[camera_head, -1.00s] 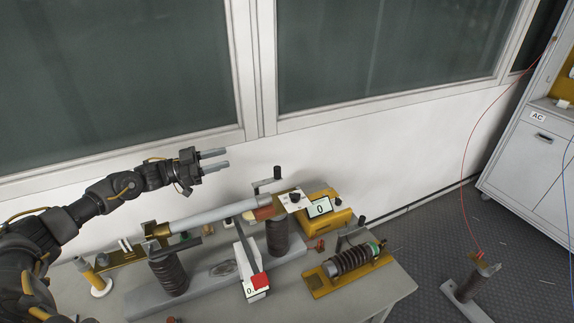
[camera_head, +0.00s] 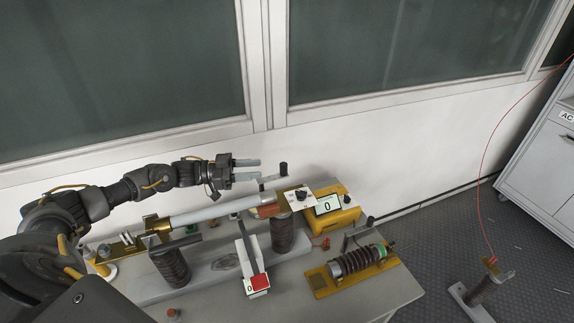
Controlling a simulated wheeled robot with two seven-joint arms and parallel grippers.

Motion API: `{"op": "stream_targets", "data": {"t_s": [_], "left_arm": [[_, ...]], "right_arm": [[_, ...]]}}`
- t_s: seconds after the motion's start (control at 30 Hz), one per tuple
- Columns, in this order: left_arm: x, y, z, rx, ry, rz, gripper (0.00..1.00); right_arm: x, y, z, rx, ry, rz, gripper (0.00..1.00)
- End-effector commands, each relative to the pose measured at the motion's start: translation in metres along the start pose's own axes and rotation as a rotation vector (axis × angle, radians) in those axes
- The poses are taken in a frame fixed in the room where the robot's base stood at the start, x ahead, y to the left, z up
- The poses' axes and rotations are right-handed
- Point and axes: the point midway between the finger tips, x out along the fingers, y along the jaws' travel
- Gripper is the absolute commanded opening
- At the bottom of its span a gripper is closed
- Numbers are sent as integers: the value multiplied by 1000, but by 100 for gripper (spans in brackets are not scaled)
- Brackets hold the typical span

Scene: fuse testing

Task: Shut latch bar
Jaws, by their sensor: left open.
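A grey bar (camera_head: 271,179) with an upright black knob (camera_head: 283,169) stands up at the right end of the long white fuse tube (camera_head: 208,212); I take it for the latch bar. The tube lies across two dark ribbed insulators (camera_head: 171,267). My left gripper (camera_head: 259,169) is open and empty, its two grey fingers pointing right. In the picture its fingertips are just left of the knob; I cannot tell whether they touch the bar. My right gripper is not in view.
A yellow meter (camera_head: 337,206) reads 0 at the right of the fuse mount. A second ribbed fuse on a brass plate (camera_head: 324,284) lies at the table's front right. A white switch block with a red end (camera_head: 260,283) stands in front. A window wall is behind.

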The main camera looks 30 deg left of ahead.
Motion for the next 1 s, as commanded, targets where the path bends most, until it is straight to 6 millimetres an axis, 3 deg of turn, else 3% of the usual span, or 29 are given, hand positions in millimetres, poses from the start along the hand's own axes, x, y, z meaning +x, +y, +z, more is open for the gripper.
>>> {"op": "stream_targets", "data": {"t_s": [0.07,0.17,0.5,0.93,1.0], "left_arm": [[11,0,-4,-1,2,-2,40],[31,0,-5,-1,3,-1,40],[87,0,-3,0,1,2,40],[98,0,0,0,-1,2,40],[98,0,0,0,-1,2,34]], "right_arm": [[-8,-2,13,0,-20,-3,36],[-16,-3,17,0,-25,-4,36],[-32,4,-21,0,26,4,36],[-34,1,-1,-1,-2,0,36],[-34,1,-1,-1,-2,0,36]]}}
